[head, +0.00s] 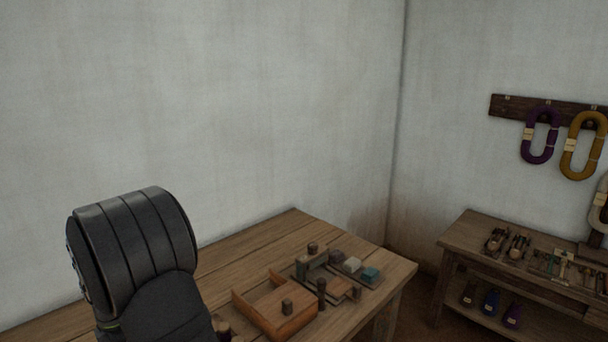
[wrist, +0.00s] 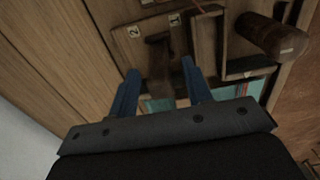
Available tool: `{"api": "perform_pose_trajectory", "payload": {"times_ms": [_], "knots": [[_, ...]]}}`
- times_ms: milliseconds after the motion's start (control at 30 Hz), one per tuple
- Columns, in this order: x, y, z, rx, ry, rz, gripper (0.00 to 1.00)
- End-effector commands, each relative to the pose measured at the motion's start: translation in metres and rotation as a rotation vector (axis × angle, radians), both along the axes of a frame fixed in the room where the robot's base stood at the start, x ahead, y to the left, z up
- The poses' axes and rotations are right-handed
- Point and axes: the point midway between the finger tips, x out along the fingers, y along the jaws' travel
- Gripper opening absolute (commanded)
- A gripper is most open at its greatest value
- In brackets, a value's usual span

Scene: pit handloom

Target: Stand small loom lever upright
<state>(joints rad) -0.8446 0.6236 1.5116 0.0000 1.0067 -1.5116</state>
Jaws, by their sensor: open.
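In the wrist view my gripper (wrist: 160,67) has its two blue fingers apart. Between them shows a dark wooden T-shaped piece (wrist: 158,48), which looks like the small loom lever; its lower part runs down between the fingers. I cannot tell whether the fingers touch it, or how far it is tilted. It lies by a wooden board with small numbered tags (wrist: 133,31). In the head view my gripper is out of sight, and I cannot single out the lever among the small parts on the table.
A thick wooden cylinder (wrist: 272,38) stands out at the right of the wrist view, near a framed slot. In the head view the wooden table (head: 235,252) bears an open wooden tray (head: 292,325), dark pegs (head: 322,290) and a teal block (head: 371,274). A side bench (head: 455,240) stands right.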

Motion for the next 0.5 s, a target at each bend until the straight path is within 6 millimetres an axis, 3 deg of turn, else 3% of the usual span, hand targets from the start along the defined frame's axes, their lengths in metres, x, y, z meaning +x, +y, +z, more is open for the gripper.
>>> {"api": "perform_pose_trajectory", "payload": {"times_ms": [500], "knots": [[0.0, 0.0, 0.043, 0.002, -0.002, 0.0, 0.45]]}}
